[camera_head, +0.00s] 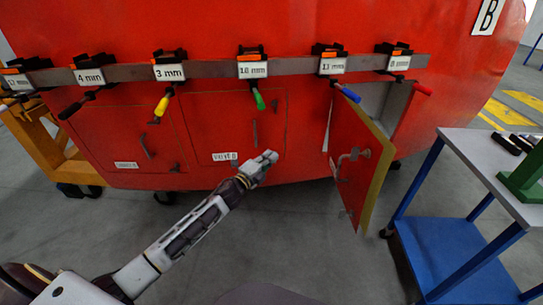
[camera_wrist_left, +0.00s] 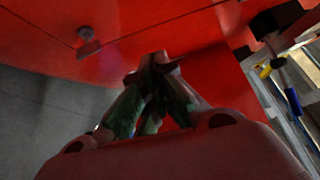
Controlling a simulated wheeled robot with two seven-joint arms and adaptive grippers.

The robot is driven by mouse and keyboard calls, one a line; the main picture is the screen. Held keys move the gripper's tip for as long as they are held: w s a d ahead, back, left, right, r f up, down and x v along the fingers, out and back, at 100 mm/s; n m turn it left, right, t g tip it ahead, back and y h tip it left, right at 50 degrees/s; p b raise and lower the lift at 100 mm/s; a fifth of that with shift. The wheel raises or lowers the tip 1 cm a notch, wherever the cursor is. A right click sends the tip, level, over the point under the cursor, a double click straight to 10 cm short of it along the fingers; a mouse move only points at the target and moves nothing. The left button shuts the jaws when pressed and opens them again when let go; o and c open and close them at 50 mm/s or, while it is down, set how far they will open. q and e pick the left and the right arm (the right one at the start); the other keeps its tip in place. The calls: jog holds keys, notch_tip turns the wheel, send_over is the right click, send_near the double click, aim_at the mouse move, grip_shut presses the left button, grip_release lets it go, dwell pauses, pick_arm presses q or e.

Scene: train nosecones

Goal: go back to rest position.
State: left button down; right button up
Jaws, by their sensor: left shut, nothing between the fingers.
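My left gripper (camera_head: 267,158) reaches in from the lower left in the head view. It is shut and empty, just in front of the lower red panel marked with a white label (camera_head: 224,156). In the left wrist view its fingers (camera_wrist_left: 152,62) come together at the tips, with red surface behind them. I cannot tell whether the fingertips touch that surface. My right gripper is not in view.
The large red nosecone (camera_head: 230,25) carries a metal rail with several labelled tools. A red door (camera_head: 352,150) stands open right of my left gripper. A blue-framed table (camera_head: 470,150) stands at right. Grey floor (camera_head: 290,235) is clear in front.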

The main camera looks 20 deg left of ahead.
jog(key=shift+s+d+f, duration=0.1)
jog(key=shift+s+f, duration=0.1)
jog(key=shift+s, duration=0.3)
